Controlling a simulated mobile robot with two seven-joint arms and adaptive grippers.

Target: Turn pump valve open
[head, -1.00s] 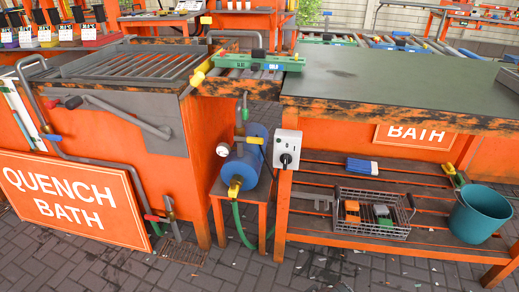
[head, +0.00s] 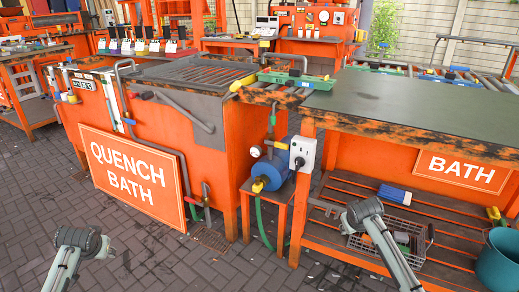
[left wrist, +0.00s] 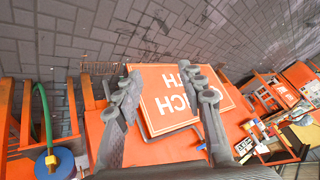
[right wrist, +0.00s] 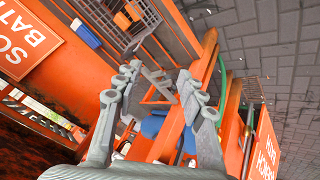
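The blue pump (head: 281,172) sits on a small orange stand between the quench bath and the right-hand bench. A yellow fitting (head: 258,186) is on its front end, and a yellow lever (head: 277,145) sits above beside a white gauge (head: 256,151). I cannot tell which one is the pump valve. The pump's blue end (left wrist: 62,165) shows low in the left wrist view. My left gripper (left wrist: 165,97) is open and empty, with the sign beyond its fingers. My right gripper (right wrist: 153,95) is open and empty, apart from the pump, with orange bench framing beyond.
The QUENCH BATH sign (head: 133,174) leans on the orange tank. A white switch box (head: 302,153) is on the bench leg. Red and green handles (head: 193,200) sit on low pipes. A wire basket (head: 365,243) and teal bucket (head: 499,262) occupy the lower shelf. Paving is clear in front.

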